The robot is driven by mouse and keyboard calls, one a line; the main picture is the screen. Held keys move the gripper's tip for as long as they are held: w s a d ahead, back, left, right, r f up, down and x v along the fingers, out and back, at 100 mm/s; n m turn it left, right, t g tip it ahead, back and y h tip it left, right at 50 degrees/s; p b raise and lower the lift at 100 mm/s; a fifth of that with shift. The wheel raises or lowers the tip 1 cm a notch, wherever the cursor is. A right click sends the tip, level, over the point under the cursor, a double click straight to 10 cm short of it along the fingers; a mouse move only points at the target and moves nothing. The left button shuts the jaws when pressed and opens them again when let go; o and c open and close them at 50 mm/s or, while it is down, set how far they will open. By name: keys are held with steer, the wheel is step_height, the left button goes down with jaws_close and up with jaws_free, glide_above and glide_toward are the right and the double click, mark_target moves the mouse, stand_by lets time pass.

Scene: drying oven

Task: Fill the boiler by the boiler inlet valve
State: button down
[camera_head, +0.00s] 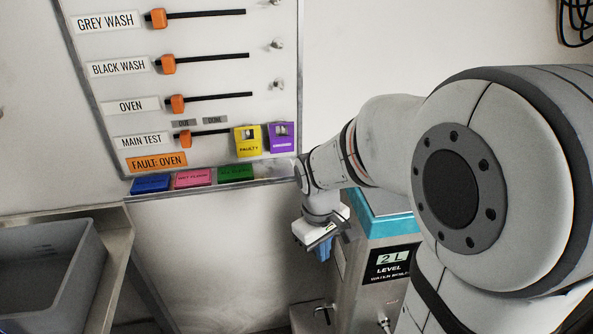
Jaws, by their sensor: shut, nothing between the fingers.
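The boiler (384,245) is a metal box with a teal top edge, standing at the lower middle behind my arm. Its front carries a black label with a "2 L" level display (392,257). My gripper (312,236) hangs at the boiler's upper left, pointing down, and is shut with nothing visible in it. A small blue part (323,248) shows just below the gripper; I cannot tell whether it is a valve handle or touches the fingers. A small tap-like fitting (325,311) sits low at the boiler's left. I cannot identify the inlet valve for certain.
A white wall board (200,80) with orange sliders hangs at the upper left, colored cards along its lower edge. A grey basin (50,265) in a metal frame stands at the lower left. Cables (577,20) hang at the upper right. My arm hides much of the right side.

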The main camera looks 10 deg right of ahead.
steer(key=w+r+n+g+h+p, duration=0.1)
steer(key=w+r+n+p, duration=0.55)
steer(key=p, duration=0.75)
steer(key=p+x, duration=0.2)
steer(key=x, duration=0.5)
steer(key=shift+w+m+p, duration=0.3)
steer(key=shift+m+p, duration=0.05)
steer(key=shift+a, duration=0.1)
steer(key=shift+s, duration=0.15)
